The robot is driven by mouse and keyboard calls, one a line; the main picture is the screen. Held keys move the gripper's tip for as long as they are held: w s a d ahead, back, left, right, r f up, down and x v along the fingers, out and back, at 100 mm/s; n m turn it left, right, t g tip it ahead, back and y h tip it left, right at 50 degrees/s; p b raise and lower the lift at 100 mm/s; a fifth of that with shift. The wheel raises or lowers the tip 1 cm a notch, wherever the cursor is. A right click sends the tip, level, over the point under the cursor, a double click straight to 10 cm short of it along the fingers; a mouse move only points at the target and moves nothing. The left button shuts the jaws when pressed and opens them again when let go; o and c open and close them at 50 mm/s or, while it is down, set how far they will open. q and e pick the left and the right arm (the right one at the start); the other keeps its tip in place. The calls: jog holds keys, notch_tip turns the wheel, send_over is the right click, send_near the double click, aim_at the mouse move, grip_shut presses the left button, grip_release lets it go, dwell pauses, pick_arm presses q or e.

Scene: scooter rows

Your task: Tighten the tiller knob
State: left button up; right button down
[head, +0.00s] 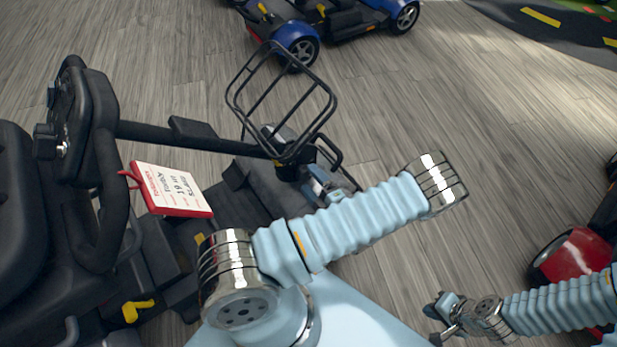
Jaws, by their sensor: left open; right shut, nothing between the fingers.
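The scooter's black tiller (185,136) lies folded low, running from the handlebar (95,170) at left to its base below the wire basket. A dark round part (289,171) at that base may be the tiller knob; I cannot tell for certain. My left gripper (316,186) is beside this part, largely hidden behind my light blue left arm. It is open, and contact with the part cannot be made out. My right gripper (437,327) is shut and empty at the lower right, over the floor and away from the scooter.
A black wire basket (282,98) stands above the tiller base. A red-edged tag (172,189) hangs from the handlebar. A black seat (22,215) is at left, with a yellow lever (138,310) below. A blue scooter (297,45) stands behind and a red one (575,258) at right; floor between is clear.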

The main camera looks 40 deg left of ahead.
pick_arm(q)
jog(key=v, duration=1.1)
jog(key=shift+s+d, duration=0.15)
jog(key=shift+d, duration=0.15)
pick_arm(e)
jog(key=shift+d+f, duration=0.1)
jog(key=shift+f, duration=0.15)
